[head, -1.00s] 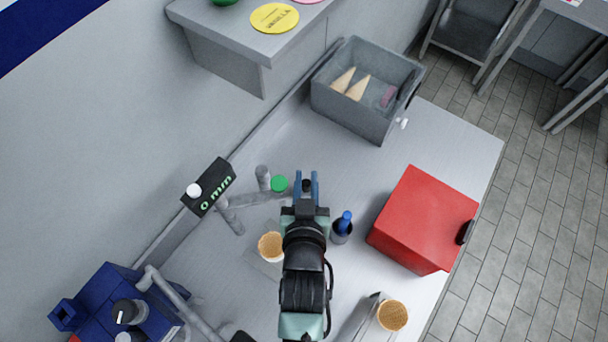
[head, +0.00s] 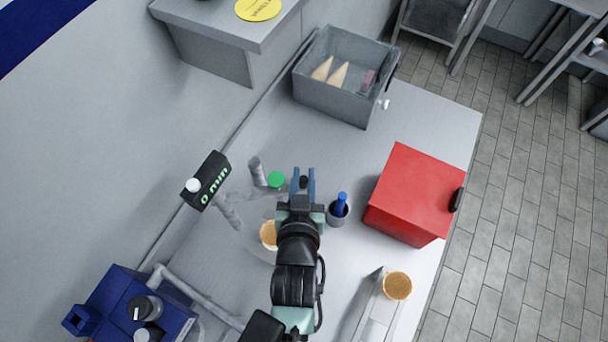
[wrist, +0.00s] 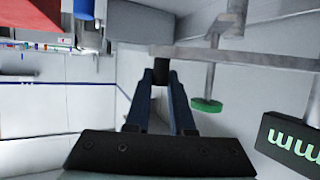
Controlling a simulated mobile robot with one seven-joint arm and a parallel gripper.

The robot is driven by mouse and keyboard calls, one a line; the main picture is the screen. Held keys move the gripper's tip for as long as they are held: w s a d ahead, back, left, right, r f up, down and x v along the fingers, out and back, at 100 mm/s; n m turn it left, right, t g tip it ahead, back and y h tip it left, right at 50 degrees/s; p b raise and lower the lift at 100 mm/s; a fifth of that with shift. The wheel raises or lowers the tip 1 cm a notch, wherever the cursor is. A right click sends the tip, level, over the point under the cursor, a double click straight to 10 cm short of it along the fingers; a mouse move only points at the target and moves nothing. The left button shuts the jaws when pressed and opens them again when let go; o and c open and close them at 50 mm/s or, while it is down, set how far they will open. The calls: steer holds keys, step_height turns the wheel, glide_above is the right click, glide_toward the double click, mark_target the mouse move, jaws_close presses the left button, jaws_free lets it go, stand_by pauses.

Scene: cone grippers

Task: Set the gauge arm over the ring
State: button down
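The gauge has a black display box (head: 209,180) with green lettering at left. Its grey arm (wrist: 245,57) carries a green disc (head: 276,180) and ends in a dark knob (wrist: 162,63). My gripper (head: 304,178) has its blue fingers closed around this knob, just right of the disc. In the wrist view, the disc (wrist: 206,105) hangs beside the fingers. A tan round cone rim (head: 268,235) lies nearer, below the disc in the picture and partly hidden by my arm. I cannot single out a separate ring for certain.
A dark cup with a blue item (head: 340,210) stands close right of my gripper, with a red box (head: 415,195) beyond. A grey bin with cones (head: 340,95) is at the back. Another tan cone (head: 397,286) is at front right. A blue machine (head: 135,310) is lower left.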

steer(key=c, duration=1)
jaws_free()
steer(key=shift+c, duration=0.2)
steer(key=s+r+b, duration=0.1)
steer(key=s+b, duration=0.2)
steer(key=s, duration=1.1)
steer(key=shift+s+a+b, duration=0.3)
steer(key=shift+s+b, duration=0.05)
steer(key=shift+s, duration=0.05)
steer(key=shift+r, duration=0.1)
